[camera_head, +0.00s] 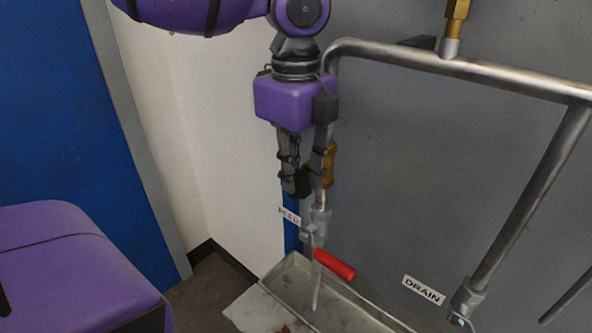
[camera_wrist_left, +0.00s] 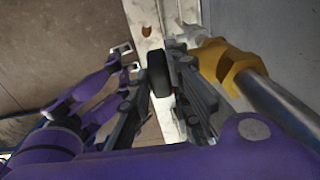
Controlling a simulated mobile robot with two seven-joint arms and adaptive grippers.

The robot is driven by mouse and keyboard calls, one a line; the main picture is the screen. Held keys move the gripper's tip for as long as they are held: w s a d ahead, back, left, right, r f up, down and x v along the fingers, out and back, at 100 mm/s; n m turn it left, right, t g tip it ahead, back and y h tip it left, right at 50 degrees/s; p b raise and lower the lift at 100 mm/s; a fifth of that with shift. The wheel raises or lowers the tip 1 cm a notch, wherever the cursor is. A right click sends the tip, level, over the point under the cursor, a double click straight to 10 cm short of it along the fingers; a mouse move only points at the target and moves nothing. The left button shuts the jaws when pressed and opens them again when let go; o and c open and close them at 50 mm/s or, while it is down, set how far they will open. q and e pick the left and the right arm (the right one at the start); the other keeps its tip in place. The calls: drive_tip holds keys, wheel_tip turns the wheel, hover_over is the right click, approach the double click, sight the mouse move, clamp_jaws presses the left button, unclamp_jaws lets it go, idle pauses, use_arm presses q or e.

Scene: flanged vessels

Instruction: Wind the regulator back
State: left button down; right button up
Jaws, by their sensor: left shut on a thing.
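The brass regulator body (camera_head: 330,165) sits on the vertical feed pipe, partly behind my left gripper in the head view. In the left wrist view the brass body (camera_wrist_left: 225,62) is at the upper right, with a black round knob (camera_wrist_left: 158,74) to its left. My left gripper (camera_head: 303,188) points down beside the pipe. In the wrist view its fingers (camera_wrist_left: 160,85) are shut on the knob, one on each side. Any marks on the knob are too small to read. My right gripper is not in view.
A valve with a red lever (camera_head: 334,264) is below the regulator, by the FEED label (camera_head: 289,215). A metal tray (camera_head: 290,275) lies beneath. Steel pipe (camera_head: 500,75) runs across right to a branch by the DRAIN label (camera_head: 422,290). A grey panel stands close behind.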

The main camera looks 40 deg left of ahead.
use_arm(q)
drive_tip(key=shift+a+h, duration=0.1)
drive_tip(key=shift+h, duration=0.3)
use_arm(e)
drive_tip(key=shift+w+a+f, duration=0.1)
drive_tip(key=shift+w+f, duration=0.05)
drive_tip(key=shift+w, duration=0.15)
use_arm(q)
drive_tip(key=c, duration=1.9)
unclamp_jaws()
drive_tip(key=shift+r, duration=0.1)
wheel_tip(320, 180, up, 12)
drive_tip(key=shift+a, duration=0.45)
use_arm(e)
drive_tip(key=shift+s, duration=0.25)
